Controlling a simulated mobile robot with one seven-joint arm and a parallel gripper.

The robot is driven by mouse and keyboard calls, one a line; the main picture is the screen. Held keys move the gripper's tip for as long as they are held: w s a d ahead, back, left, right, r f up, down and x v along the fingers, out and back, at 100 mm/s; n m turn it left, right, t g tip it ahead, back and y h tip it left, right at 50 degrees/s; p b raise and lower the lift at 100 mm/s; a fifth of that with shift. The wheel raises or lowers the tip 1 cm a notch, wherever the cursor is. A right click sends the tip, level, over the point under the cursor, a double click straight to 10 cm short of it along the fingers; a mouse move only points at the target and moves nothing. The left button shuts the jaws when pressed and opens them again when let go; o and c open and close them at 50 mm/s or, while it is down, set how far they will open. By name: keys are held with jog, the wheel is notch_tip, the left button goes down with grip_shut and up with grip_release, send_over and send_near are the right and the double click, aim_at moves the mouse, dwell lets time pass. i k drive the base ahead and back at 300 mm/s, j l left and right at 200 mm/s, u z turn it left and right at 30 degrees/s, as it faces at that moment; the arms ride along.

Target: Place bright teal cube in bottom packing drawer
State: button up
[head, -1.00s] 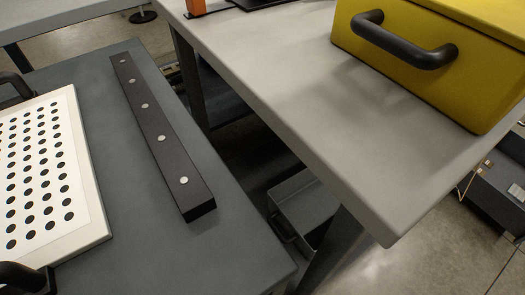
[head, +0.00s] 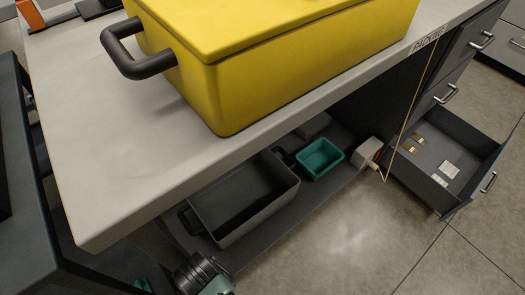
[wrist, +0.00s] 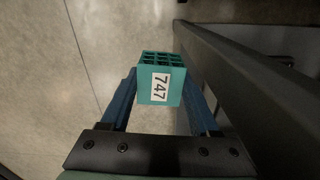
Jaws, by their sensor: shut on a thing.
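My gripper (wrist: 160,84) is shut on a bright teal cube (wrist: 172,94) in the wrist view. The cube has a lattice of square openings and a white label reading 747. A blue finger lies on each side of it, above the floor and beside a dark edge. In the head view the packing drawer (head: 473,207) is pulled open at the right, low in the cabinet below closed drawers. It holds a few small brown pieces and a pale card. Part of my arm shows at the bottom of the head view; the held cube is not clearly visible there.
A yellow lidded box (head: 290,75) with a black handle sits on the grey worktop (head: 130,150). Below, a shelf holds a grey bin (head: 245,210) and a teal tray (head: 320,158). Open floor (head: 340,240) lies in front of the drawer.

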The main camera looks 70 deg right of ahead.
aim_at(422, 158)
jog(key=k+l+z, duration=0.3)
jog(key=l, duration=0.25)
jog(key=l+z, duration=0.35)
jog(key=l, duration=0.2)
jog(key=k+l+z, duration=0.1)
jog(key=l+z, duration=0.2)
jog(key=l, duration=0.3)
jog(key=i+l+z, duration=0.15)
jog(key=l+z, duration=0.3)
jog(key=i+l+z, duration=0.2)
jog(key=z, duration=0.25)
jog(key=i+l+z, duration=0.25)
jog(key=z, duration=0.15)
jog(key=i+z, duration=0.25)
jog(key=z, duration=0.3)
